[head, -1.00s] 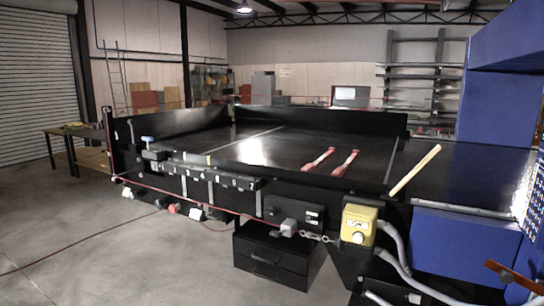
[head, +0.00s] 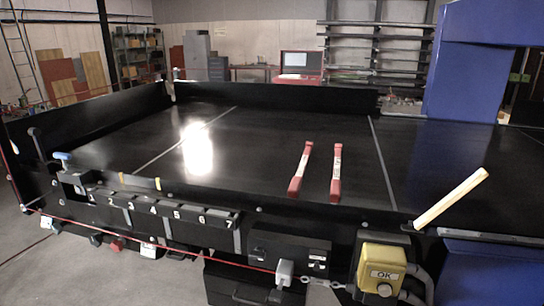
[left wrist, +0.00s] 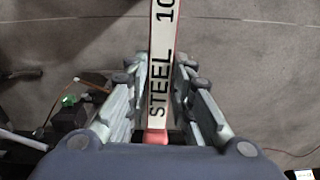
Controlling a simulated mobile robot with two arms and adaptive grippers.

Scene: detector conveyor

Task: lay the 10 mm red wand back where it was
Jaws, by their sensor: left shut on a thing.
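My left gripper (left wrist: 160,75) is shut on a wand (left wrist: 164,30) in the left wrist view. The wand has a white face lettered "STEEL 10" and a red end near the palm; its far end runs out of the top of the picture. Grey floor lies behind it. In the head view two other red wands with pale labels lie side by side on the black belt, the left wand (head: 300,172) and the right wand (head: 336,175). Their labels are too small to read. Neither gripper shows in the head view, and my right gripper shows nowhere.
A numbered rack (head: 170,212) runs along the front. A blue housing (head: 480,75) stands at the right. The belt (head: 260,150) around the wands is clear.

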